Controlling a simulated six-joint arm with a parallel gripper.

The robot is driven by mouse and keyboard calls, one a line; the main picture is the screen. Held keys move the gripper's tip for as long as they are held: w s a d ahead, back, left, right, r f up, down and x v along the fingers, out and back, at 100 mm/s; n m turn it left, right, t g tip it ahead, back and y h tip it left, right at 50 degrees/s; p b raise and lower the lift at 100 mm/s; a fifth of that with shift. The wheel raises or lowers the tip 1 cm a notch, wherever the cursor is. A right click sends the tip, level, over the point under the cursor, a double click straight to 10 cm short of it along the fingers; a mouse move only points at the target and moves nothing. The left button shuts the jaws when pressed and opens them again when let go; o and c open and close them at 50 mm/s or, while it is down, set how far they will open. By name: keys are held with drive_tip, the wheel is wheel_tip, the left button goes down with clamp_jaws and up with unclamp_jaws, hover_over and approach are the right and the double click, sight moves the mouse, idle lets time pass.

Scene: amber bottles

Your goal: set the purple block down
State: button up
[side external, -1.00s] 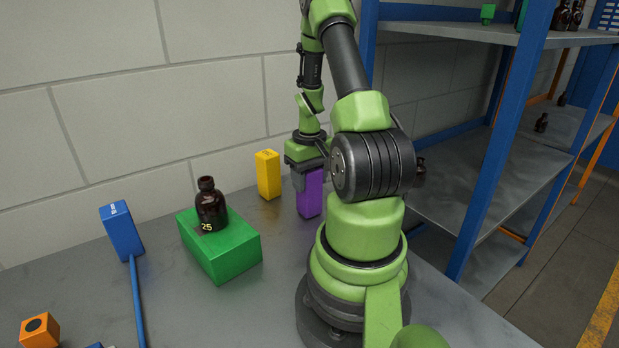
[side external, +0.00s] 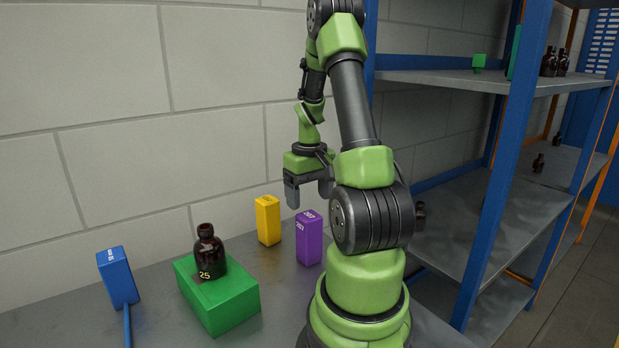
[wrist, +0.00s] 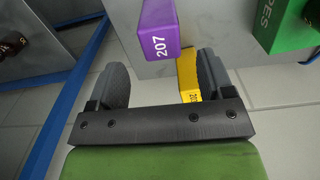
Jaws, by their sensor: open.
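The purple block (side external: 309,240) stands upright on the grey table, just left of my arm's base. Its top, marked 207, shows in the wrist view (wrist: 159,32) beyond the gap between my fingers. My gripper (side external: 308,192) is open and empty, raised above the block and clear of it. Its two dark fingers stand apart in the wrist view (wrist: 158,82).
A yellow block (side external: 267,222) stands left of the purple one. A green block (side external: 222,303) carries an amber bottle (side external: 209,255) marked 25. A blue block (side external: 119,279) stands at the far left. A blue-framed shelf (side external: 470,78) rises on the right, close to my arm.

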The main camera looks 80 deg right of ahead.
wheel_tip(320, 180, up, 4)
drive_tip(key=shift+r, duration=0.1)
drive_tip(key=w+a+r+n+t+h, duration=0.1)
drive_tip(key=w+a+r+t, duration=0.1)
drive_tip(key=w+a+r, duration=0.3)
drive_tip(key=w+a+r+n+t, duration=0.1)
drive_tip(key=w+a+r, duration=0.25)
drive_tip(key=a, duration=0.45)
drive_tip(key=s+a+r+n+t+y, duration=0.1)
drive_tip(key=s+a+r+t, duration=0.1)
drive_tip(key=a, duration=0.5)
drive_tip(key=s+a+r+n+t+y, duration=0.1)
drive_tip(key=s+a+n+t+y, duration=0.1)
drive_tip(key=a, duration=0.6)
drive_tip(key=shift+s+a+r, duration=0.15)
drive_tip(key=shift+s+r, duration=0.25)
drive_tip(key=shift+s, duration=0.35)
